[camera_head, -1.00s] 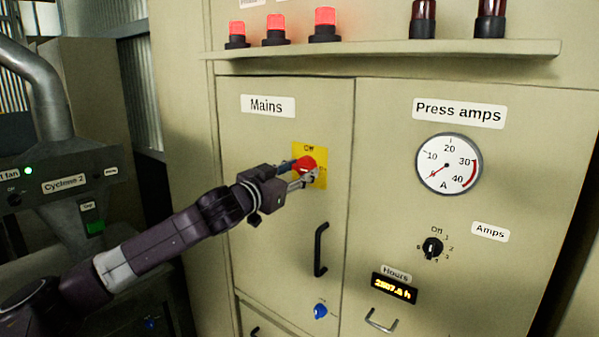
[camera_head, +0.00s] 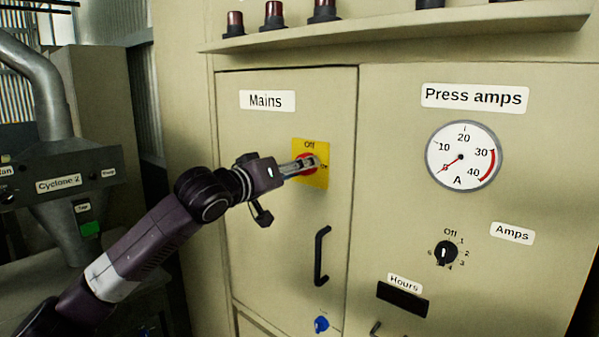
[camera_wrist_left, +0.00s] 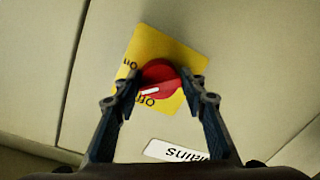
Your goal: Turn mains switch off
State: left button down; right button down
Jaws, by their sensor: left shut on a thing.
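The mains switch is a red rotary knob (camera_wrist_left: 160,78) on a yellow plate (camera_head: 318,176) below the "Mains" label (camera_head: 267,100) on the cabinet door. My left gripper (camera_head: 308,165) reaches in from the left and is shut on the knob. In the wrist view the fingers of my left gripper (camera_wrist_left: 160,90) sit on either side of the knob. In the head view the fingers hide much of the knob. My right gripper is not in view.
Dark indicator lamps (camera_head: 274,15) stand on the ledge (camera_head: 400,33) above. A black door handle (camera_head: 321,256) and a blue knob (camera_head: 321,324) are below the switch. The amps dial (camera_head: 464,156) and a dark hours display (camera_head: 403,299) are right. A Cyclone 2 panel (camera_head: 60,183) is left.

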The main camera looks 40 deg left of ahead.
pick_arm(q)
jog(key=shift+a+r+n+h+p, duration=0.15)
jog(key=shift+n+p, duration=0.6)
jog(key=shift+n, duration=1.5)
jog(key=shift+d+r+n+h+p, duration=0.2)
jog(key=shift+n+p, duration=0.55)
jog(key=shift+n, duration=1.5)
jog(key=shift+r, duration=0.1)
jog(key=c, duration=1.5)
grip_release()
jog(key=shift+o, duration=1.3)
jog(key=s+a, duration=0.1)
jog(key=s, duration=1.1)
jog(key=shift+r, duration=0.35)
